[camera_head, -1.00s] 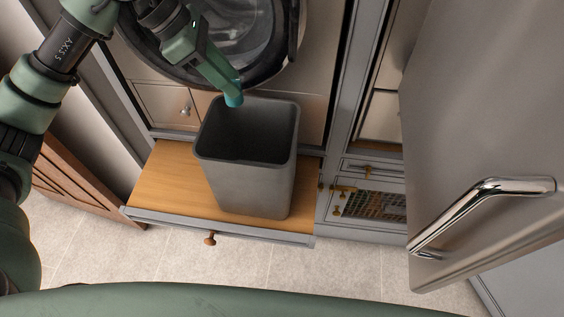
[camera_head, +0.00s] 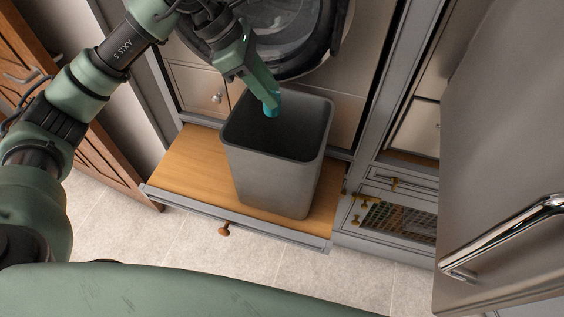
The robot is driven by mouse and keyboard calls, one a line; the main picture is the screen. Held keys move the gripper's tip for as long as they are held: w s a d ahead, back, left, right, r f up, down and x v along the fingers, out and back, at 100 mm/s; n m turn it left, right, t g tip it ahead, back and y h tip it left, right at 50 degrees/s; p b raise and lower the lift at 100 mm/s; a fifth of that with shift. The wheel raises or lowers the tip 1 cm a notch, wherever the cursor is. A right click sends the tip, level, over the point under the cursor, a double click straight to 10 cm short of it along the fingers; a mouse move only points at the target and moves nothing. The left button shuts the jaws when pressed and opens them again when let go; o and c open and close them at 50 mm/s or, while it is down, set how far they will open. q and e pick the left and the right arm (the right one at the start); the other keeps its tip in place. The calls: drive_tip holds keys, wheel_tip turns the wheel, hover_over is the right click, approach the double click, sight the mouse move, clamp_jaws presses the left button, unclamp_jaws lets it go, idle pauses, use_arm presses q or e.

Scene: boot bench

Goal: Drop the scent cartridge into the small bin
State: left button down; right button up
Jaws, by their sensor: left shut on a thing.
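The small bin (camera_head: 275,178) is a grey, open-topped container standing upright on a wooden pull-out shelf. My left gripper (camera_head: 271,100) reaches in from the upper left and points down over the bin's opening, near its back left side. It is shut on a small teal piece, the scent cartridge (camera_head: 272,110), which shows at the fingertips against the bin's dark inside. Most of the cartridge is hidden by the fingers. I cannot tell how far it is below the rim. My right gripper is not in view.
The wooden shelf (camera_head: 190,165) has bare room left of the bin. A round-doored machine (camera_head: 300,40) stands behind. A large panel door with a chrome handle (camera_head: 500,238) is at the right, and a mesh-front drawer (camera_head: 400,220) lies beside the shelf.

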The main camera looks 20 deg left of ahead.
use_arm(q)
drive_tip(key=c, duration=0.9)
unclamp_jaws()
drive_tip(key=shift+c, duration=0.2)
drive_tip(key=shift+r, duration=0.1)
drive_tip(key=shift+a+r, duration=0.2)
drive_tip(key=shift+r, duration=0.05)
drive_tip(key=b+v, duration=0.2)
drive_tip(key=v, duration=0.5)
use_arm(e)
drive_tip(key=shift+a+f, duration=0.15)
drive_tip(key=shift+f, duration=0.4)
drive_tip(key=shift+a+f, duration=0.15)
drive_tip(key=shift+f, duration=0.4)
